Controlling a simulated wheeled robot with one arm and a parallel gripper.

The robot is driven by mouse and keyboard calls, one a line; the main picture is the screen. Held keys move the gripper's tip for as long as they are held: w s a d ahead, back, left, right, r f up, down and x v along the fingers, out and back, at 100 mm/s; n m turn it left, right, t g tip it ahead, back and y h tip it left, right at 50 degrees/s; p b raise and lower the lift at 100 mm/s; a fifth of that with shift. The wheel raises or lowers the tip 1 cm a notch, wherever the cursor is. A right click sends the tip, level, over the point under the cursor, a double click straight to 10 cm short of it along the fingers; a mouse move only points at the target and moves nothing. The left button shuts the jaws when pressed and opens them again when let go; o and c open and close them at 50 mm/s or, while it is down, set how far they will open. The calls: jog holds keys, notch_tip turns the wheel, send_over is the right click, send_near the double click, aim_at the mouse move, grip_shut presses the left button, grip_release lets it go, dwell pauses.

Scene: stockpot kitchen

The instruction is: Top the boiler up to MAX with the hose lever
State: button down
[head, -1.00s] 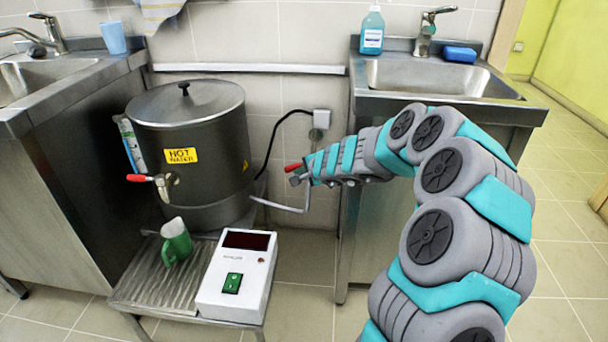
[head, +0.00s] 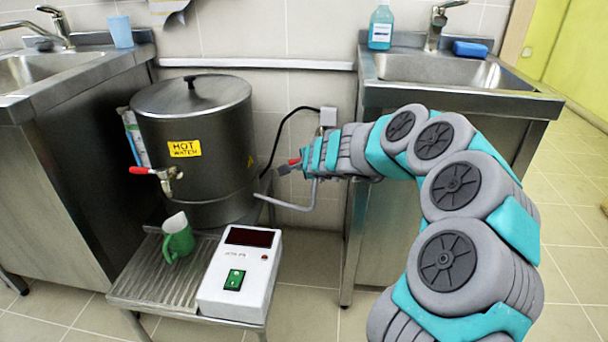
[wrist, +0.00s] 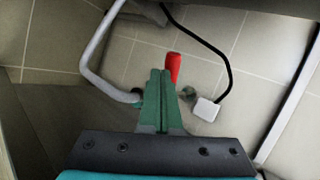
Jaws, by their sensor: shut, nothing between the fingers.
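The boiler (head: 195,130) is a grey lidded drum with a yellow hot-water label, standing left of centre in the head view. A grey bent pipe (head: 312,195) runs at its right side; it also shows in the wrist view (wrist: 92,60). The red hose lever (head: 294,161) is at the pipe's upper end, partly hidden by my gripper (head: 284,170). In the wrist view the red lever (wrist: 174,67) stands just right of my gripper's green fingers (wrist: 160,73), which are shut and empty. I cannot tell whether they touch it. The water level is not readable.
A red-handled tap (head: 150,171) is on the boiler's front, above a green jug (head: 178,238) on a ribbed metal stand (head: 160,280). A white control box (head: 238,272) stands right of it. A black cable (head: 275,145) runs to a wall socket (head: 328,117). Sinks flank both sides.

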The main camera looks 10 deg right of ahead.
aim_at(294, 161)
jog(key=m+h, duration=0.1)
jog(key=w+a+m+h, duration=0.1)
jog(key=w+m+h, duration=0.1)
jog(key=shift+a+r+m, duration=0.2)
jog(key=shift+a+m, duration=0.1)
jog(key=shift+w+f+m+h+p, duration=0.15)
jog(key=shift+w+m+h+p, duration=0.45)
jog(key=shift+m+h+p, duration=0.4)
jog(key=shift+f, duration=0.1)
